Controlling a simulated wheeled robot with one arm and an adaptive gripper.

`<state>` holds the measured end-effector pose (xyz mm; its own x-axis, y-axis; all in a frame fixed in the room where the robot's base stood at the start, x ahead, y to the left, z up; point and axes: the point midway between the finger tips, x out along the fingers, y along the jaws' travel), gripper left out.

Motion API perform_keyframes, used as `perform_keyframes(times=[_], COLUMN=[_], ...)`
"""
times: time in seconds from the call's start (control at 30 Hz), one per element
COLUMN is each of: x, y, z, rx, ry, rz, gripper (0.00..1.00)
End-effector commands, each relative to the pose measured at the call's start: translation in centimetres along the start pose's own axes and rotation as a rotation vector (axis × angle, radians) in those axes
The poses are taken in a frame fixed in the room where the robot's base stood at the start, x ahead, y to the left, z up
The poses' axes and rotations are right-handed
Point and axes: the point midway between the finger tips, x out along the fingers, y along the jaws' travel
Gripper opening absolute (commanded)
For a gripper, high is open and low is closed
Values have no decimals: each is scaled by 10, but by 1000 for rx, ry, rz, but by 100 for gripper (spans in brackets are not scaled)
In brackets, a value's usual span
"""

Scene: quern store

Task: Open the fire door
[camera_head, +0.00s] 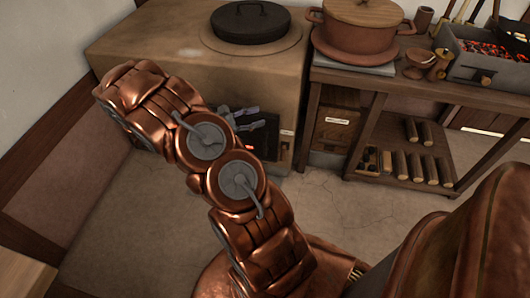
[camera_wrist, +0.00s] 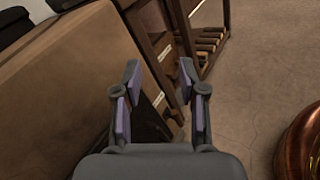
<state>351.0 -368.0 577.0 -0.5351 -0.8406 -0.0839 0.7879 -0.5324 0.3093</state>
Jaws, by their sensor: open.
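The clay stove (camera_head: 140,50) stands at the back left with a dark fire door (camera_head: 268,140) low on its front. A small orange glow shows at the door. My arm and gripper cover part of the door, and I cannot tell whether it is fully closed. My gripper (camera_head: 240,117) is in front of the door in the head view. In the wrist view my gripper (camera_wrist: 158,75) is open, with nothing between its fingers. A dark surface of the fire door (camera_wrist: 150,125) shows behind the left finger. No handle is clearly visible.
A lidded black pan (camera_head: 250,22) sits on the stove. To the right, a wooden bench (camera_head: 420,88) carries a brown pot (camera_head: 362,35) and a tray of embers (camera_head: 480,70). Several logs (camera_head: 402,165) lie on its lower shelf. The floor in front is clear.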

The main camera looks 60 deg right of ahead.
Motion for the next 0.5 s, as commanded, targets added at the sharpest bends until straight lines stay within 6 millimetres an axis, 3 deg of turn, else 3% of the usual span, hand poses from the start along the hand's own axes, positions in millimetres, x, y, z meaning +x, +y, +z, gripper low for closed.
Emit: perform_keyframes(times=[0.03, 0.5], x=[5, 27], y=[-3, -14], z=[-31, -226], rx=[-31, -274], ry=[-11, -41], rz=[25, 277], gripper=[41, 41])
